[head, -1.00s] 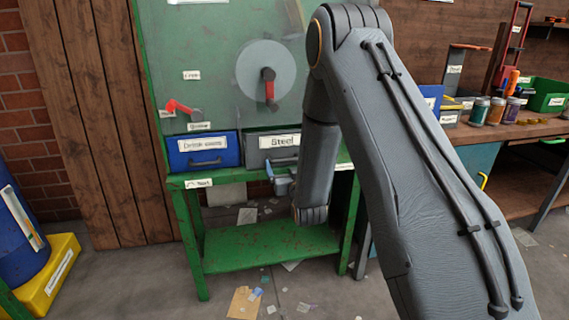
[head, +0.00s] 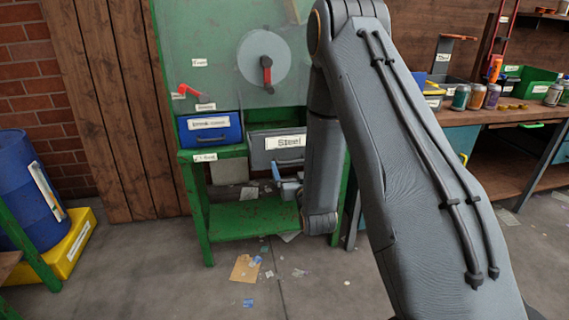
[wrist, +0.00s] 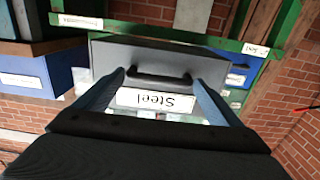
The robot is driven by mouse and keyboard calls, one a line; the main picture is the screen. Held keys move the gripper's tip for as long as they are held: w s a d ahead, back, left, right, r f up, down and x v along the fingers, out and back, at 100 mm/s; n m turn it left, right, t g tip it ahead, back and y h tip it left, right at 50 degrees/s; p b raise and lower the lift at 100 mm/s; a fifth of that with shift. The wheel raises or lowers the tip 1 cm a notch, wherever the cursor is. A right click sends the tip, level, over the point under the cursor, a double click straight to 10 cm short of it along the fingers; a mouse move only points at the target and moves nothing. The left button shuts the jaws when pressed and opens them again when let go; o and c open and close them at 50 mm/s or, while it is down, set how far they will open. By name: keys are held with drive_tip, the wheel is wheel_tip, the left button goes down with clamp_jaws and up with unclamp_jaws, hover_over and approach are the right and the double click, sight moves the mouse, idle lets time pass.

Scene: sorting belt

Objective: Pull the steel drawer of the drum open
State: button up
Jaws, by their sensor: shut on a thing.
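The steel drawer (head: 262,145) is grey with a "Steel" label and stands out from the green drum frame, forward of the blue drawer beside it. It also shows upside down in the wrist view (wrist: 215,70), its front facing me. In the head view my gripper (head: 284,184) is small and partly hidden by my arm, just below the drawer front. The drawer's inside is not visible.
A blue drawer (head: 210,130) sits shut at the left of the steel one. The green drum frame (head: 197,215) has a low shelf. A blue barrel on a yellow base (head: 80,240) stands left; a workbench (head: 515,115) stands right. The floor in front has scattered scraps.

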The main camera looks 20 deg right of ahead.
drive_tip(key=shift+s+d, duration=0.15)
drive_tip(key=shift+d, duration=0.05)
drive_tip(key=o, duration=1.2)
drive_tip(key=shift+d, duration=0.1)
drive_tip(key=shift+a, duration=0.2)
drive_tip(key=s, duration=0.7)
drive_tip(key=shift+s+a, duration=0.3)
drive_tip(key=shift+s, duration=0.05)
